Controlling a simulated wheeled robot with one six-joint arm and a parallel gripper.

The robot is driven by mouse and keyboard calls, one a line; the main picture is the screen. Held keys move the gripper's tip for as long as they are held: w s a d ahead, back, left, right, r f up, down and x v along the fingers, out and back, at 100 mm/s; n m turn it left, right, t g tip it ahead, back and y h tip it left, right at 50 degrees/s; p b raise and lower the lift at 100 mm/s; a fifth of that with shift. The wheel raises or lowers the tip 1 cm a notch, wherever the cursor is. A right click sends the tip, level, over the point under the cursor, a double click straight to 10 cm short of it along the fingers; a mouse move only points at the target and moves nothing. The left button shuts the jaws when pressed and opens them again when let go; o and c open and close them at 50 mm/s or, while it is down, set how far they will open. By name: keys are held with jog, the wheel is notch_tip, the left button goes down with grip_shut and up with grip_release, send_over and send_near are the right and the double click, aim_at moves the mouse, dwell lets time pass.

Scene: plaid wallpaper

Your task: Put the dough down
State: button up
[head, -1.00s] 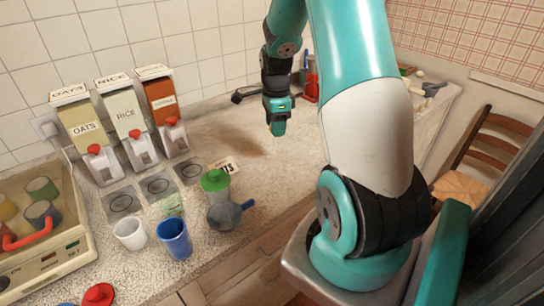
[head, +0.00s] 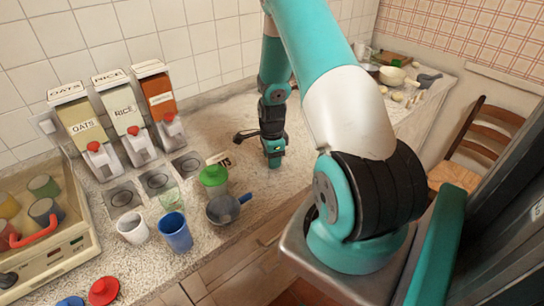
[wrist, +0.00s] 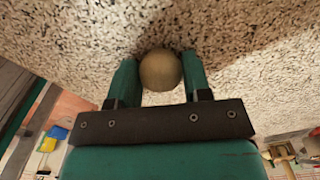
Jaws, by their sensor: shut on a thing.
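My gripper (head: 273,160) is low over the speckled countertop (head: 215,130), to the right of the green-lidded cup. In the wrist view my gripper (wrist: 160,75) is shut on the dough (wrist: 160,70), a round tan ball between its two teal fingers. The speckled surface fills the view beyond the ball. I cannot tell whether the dough touches the counter. In the head view the dough is hidden by the gripper.
Near the gripper stand a green-lidded cup (head: 213,177), a grey pot with a blue handle (head: 224,208) and a blue cup (head: 174,232). Dispensers (head: 125,120) line the wall. Bowls and food (head: 398,75) crowd the far right. Counter behind the gripper is clear.

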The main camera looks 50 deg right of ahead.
jog(key=shift+f, duration=0.2)
jog(key=o, duration=0.9)
jog(key=shift+r, duration=0.1)
jog(key=shift+r, duration=0.1)
